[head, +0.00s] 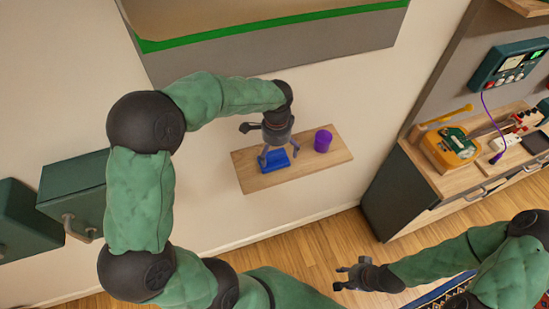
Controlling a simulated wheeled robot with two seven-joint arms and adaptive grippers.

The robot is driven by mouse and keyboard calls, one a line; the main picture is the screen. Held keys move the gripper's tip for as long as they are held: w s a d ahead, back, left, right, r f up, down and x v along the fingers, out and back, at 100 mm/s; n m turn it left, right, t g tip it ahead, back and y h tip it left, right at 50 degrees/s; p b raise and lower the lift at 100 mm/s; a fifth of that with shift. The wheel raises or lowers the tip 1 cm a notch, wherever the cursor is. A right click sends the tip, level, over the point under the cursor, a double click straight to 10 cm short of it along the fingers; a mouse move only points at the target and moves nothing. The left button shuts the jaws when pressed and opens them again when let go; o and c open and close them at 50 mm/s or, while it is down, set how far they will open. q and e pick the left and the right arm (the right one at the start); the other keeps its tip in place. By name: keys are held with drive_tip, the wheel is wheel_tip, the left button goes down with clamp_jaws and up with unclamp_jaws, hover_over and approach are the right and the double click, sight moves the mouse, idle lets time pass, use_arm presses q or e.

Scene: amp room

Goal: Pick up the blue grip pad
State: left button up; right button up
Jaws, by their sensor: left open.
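The blue grip pad (274,161) lies flat on a small wooden wall shelf (325,160). My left gripper (279,156) points down over the pad with its fingers open, one toward each side of it. Its fingertips are close to the pad, but I cannot tell whether they touch it. The gripper hides part of the pad's upper edge. My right gripper (337,278) is low in the view, far from the shelf, with its fingers apart and nothing between them.
A purple cup (323,140) stands on the shelf right of the pad. A framed board (270,40) hangs above. Dark green cabinets (75,190) are at the left. At the right, a workbench (470,180) holds a yellow device (452,148) and a white power strip (502,146).

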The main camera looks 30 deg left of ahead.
sight(275, 162)
use_arm(q)
drive_tip(key=shift+s+f, duration=0.1)
drive_tip(key=shift+f, duration=0.2)
drive_tip(key=shift+a+f, duration=0.15)
drive_tip(key=shift+f, duration=2.15)
drive_tip(key=c, duration=0.9)
